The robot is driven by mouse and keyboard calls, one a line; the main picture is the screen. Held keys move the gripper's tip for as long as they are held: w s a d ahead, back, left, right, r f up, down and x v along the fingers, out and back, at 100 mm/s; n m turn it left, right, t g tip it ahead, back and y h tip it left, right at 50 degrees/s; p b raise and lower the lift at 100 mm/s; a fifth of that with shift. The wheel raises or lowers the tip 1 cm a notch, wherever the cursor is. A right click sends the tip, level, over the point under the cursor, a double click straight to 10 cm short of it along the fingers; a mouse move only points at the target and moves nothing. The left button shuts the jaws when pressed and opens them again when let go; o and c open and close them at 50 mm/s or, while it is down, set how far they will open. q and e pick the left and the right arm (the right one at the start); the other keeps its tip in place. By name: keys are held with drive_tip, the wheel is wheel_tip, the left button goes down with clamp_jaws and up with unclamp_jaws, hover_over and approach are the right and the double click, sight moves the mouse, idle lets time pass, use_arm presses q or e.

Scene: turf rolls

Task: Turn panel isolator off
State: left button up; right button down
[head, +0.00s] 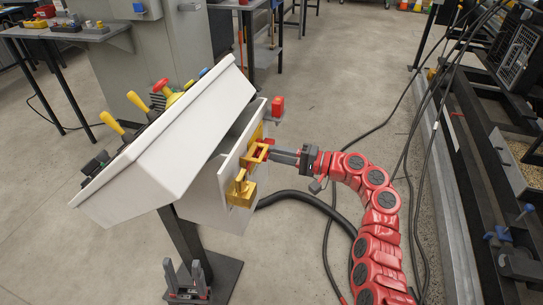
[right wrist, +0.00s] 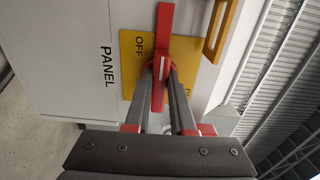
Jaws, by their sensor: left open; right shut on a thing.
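The panel isolator is a red lever (right wrist: 163,45) on a yellow plate (right wrist: 131,50) marked OFF, with PANEL printed beside it on the white side of the console. A second label on the plate is mostly hidden by my fingers. My right gripper (right wrist: 164,75) is shut on the red lever, one finger on each side. The lever stands along the picture's vertical in the right wrist view. In the head view my right gripper (head: 272,154) reaches the console's right side, where the lever is mostly hidden. My left gripper (head: 187,272) is open and empty at the bottom, below the console.
The white sloped console (head: 170,150) carries yellow-handled levers (head: 112,123) and a red knob on its top. Yellow brackets (head: 241,190) stick out near the isolator. Black cables (head: 395,130) lie on the floor at right, beside a dark machine.

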idle(0.4)
drive_tip(key=c, duration=0.8)
unclamp_jaws()
drive_tip(key=shift+o, duration=0.2)
drive_tip(key=shift+d, duration=0.1)
drive_tip(key=v, duration=1.7)
drive_tip(key=shift+d, duration=0.1)
